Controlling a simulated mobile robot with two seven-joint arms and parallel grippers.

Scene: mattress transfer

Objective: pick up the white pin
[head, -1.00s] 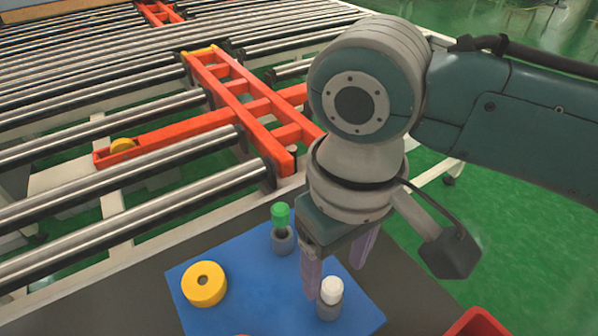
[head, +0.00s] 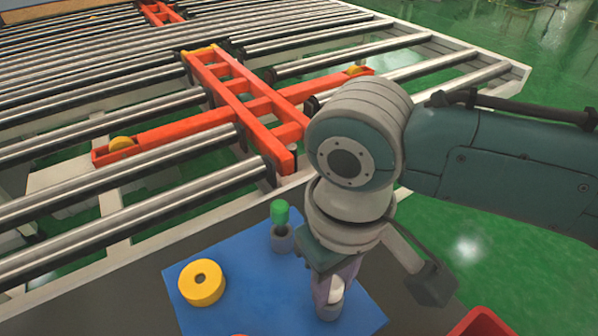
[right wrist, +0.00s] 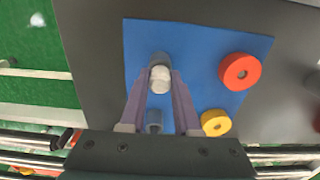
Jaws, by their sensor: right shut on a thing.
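The white pin (head: 337,284) stands upright in a grey holder (head: 329,312) on the blue mat (head: 245,262), near its right corner. My right gripper (head: 336,286) points down at it, with its purple fingers on both sides of the pin, shut on it. In the right wrist view the white pin (right wrist: 160,78) shows between the fingertips (right wrist: 161,76). The pin's lower part sits in the holder. My left gripper is not in view.
A green pin (head: 280,213) stands in a grey holder behind and left. A yellow ring (head: 202,283) and a red ring (right wrist: 239,71) lie on the mat. A red container (head: 482,322) is at the lower right. Rollers (head: 120,225) with an orange frame (head: 255,125) lie beyond.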

